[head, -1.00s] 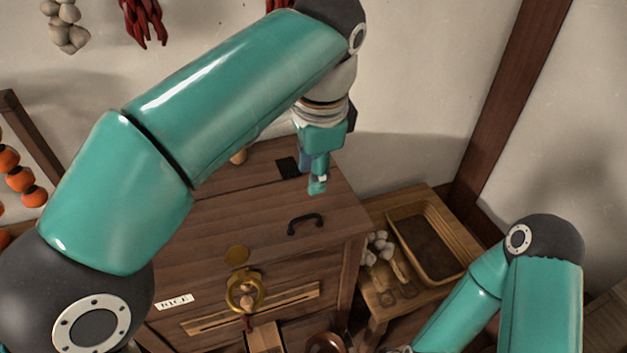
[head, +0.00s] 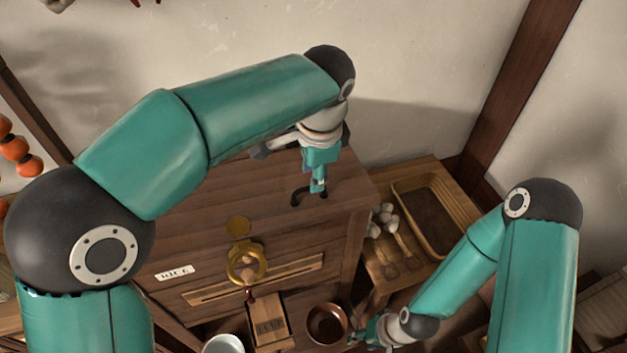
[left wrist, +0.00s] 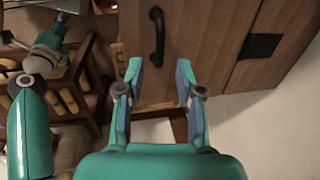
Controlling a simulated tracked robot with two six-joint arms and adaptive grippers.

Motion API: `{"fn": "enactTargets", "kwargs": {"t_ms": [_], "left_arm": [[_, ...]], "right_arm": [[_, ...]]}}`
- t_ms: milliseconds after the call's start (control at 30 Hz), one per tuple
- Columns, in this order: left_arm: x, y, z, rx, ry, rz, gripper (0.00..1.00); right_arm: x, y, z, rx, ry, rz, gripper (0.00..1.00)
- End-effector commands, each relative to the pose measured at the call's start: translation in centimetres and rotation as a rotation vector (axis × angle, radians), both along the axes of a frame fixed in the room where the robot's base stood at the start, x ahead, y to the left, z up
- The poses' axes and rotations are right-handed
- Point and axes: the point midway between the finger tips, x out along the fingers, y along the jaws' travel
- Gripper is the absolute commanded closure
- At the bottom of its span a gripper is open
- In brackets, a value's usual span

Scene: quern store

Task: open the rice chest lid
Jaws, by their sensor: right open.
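The rice chest (head: 340,235) is brown wood with a white label on its front. Its lid (head: 235,195) lies flat and shut. A black bar handle (head: 295,197) sits on the lid near the front right; it also shows in the left wrist view (left wrist: 157,37). My left gripper (head: 318,188) is at the handle and hides part of it. In the left wrist view my left gripper (left wrist: 159,75) is open and empty, the handle lying beyond its fingertips. Contact cannot be told. My right gripper (head: 365,336) is open, low beside a brown bowl (head: 327,323).
A brass fitting (head: 247,262) is on the chest front. A wooden box (head: 270,325) and a white bowl (head: 223,345) stand below it. A side table (head: 440,175) holds a tray (head: 465,213) and garlic (head: 383,215). A plain wall rises behind.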

Motion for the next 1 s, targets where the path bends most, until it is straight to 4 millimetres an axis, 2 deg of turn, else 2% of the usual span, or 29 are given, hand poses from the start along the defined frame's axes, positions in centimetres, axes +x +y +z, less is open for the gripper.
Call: {"fn": "enactTargets", "kwargs": {"t_ms": [100,233,600,800,833,1000], "left_arm": [[0.3,0.1,-1.7,0.002,0.002,-0.001,0.64],[0.5,0.2,-2.9,0.001,0.001,0.000,0.64],[0.6,0.2,-3.4,-0.001,0.000,-0.001,0.64],[0.6,0.1,-3.4,-0.001,0.000,-0.001,0.97],[0.6,0.1,-3.4,-0.001,0.000,-0.001,1.00],[0.6,0.1,-3.3,-0.001,0.000,-0.001,1.00]], "right_arm": [[0.0,0.0,0.1,0.000,0.000,0.000,0.54],[0.0,0.0,0.1,0.000,0.000,0.000,0.54],[0.0,0.0,0.1,0.000,0.000,0.000,0.54],[0.0,0.0,0.1,0.000,0.000,0.000,0.54],[0.0,0.0,0.1,0.000,0.000,0.000,0.54],[0.0,0.0,0.1,0.000,0.000,0.000,0.54]]}}
